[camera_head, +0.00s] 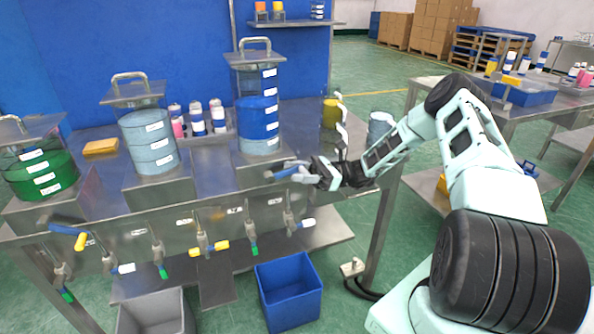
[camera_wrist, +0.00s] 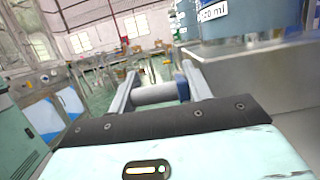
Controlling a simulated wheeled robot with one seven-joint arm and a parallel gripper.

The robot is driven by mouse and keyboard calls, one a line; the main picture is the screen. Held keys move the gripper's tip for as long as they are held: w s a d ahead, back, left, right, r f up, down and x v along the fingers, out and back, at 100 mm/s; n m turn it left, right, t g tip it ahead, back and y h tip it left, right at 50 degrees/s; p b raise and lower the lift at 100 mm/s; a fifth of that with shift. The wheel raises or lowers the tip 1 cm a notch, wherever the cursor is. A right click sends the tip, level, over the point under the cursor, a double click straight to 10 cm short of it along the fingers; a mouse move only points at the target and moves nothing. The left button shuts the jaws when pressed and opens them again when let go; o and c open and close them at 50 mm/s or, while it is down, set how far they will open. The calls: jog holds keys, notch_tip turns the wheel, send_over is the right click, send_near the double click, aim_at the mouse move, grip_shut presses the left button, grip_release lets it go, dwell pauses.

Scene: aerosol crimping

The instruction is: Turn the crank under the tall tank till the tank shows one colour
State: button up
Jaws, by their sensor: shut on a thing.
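The tall tank (camera_head: 258,122) stands at the back of the steel bench. It shows two colours, a deeper blue band above a light grey-blue band, with a clear part on top. Its lower part also shows in the wrist view (camera_wrist: 252,18). The crank (camera_head: 283,172) sticks out from the metal box under the tank, with a blue arm. My gripper (camera_head: 306,174) is at the crank's outer end. In the wrist view, my gripper (camera_wrist: 160,92) is shut on the crank's grey cylindrical grip (camera_wrist: 155,94), one finger on each side. The crank's shaft is hidden.
A grey-blue tank (camera_head: 148,140) and a green tank (camera_head: 42,175) stand to the left. Valves with coloured handles (camera_head: 203,245) line the bench front. A blue bin (camera_head: 288,290) stands below. A yellow container (camera_head: 330,113) and a grey-blue container (camera_head: 380,127) are near my arm.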

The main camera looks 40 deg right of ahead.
jog(key=shift+s+f, duration=0.3)
jog(key=shift+s, duration=0.1)
jog(key=o, duration=1)
jog(key=shift+c, duration=0.2)
jog(key=shift+o, duration=1.1)
jog(key=shift+s+r, duration=0.1)
jog(key=shift+r, duration=0.05)
jog(key=shift+w+r, duration=0.1)
jog(key=shift+w, duration=0.15)
jog(key=shift+r, duration=0.1)
